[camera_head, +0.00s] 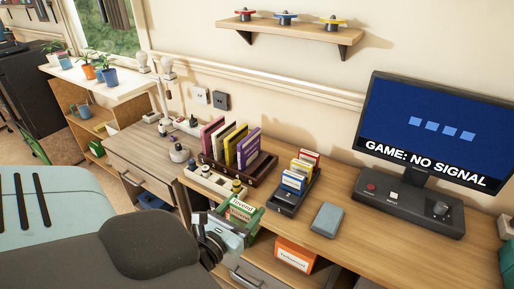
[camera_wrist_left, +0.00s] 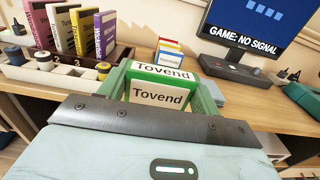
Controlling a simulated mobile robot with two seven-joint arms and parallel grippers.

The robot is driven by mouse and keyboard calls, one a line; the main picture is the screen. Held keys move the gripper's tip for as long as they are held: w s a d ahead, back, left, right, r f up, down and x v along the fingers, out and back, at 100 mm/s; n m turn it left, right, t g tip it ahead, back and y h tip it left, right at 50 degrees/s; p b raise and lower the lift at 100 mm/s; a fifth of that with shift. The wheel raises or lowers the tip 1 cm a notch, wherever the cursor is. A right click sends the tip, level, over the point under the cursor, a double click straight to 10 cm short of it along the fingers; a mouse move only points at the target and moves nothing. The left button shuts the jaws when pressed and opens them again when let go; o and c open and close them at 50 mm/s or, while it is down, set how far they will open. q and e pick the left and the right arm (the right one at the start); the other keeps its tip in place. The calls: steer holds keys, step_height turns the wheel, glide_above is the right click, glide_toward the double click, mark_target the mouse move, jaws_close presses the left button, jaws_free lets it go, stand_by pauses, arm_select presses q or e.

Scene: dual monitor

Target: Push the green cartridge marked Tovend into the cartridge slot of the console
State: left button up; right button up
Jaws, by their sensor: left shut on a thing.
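The green cartridge (camera_wrist_left: 162,74) with white labels reading Tovend is in my left gripper, close to the wrist camera. It also shows in the head view (camera_head: 241,211). My left gripper (camera_head: 235,217) is shut on it, with a finger on either side, near the desk's front edge. A dark unit (camera_head: 408,205) with a red button and a knob sits below the monitor, right of the gripper and apart from it; it may be the console. A plain grey-blue box (camera_head: 327,220) lies between them. I cannot make out a cartridge slot. My right gripper is not in view.
A dark rack (camera_head: 289,199) of small coloured cartridges stands just beyond the gripper. A larger rack (camera_head: 262,172) with purple and yellow cases is behind it. The monitor (camera_head: 432,130) reads "GAME: NO SIGNAL". The desk (camera_head: 345,250) is bare around the grey-blue box.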

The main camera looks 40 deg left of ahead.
arm_select(q)
steer(key=shift+s+r, duration=0.1)
steer(key=shift+s, duration=0.45)
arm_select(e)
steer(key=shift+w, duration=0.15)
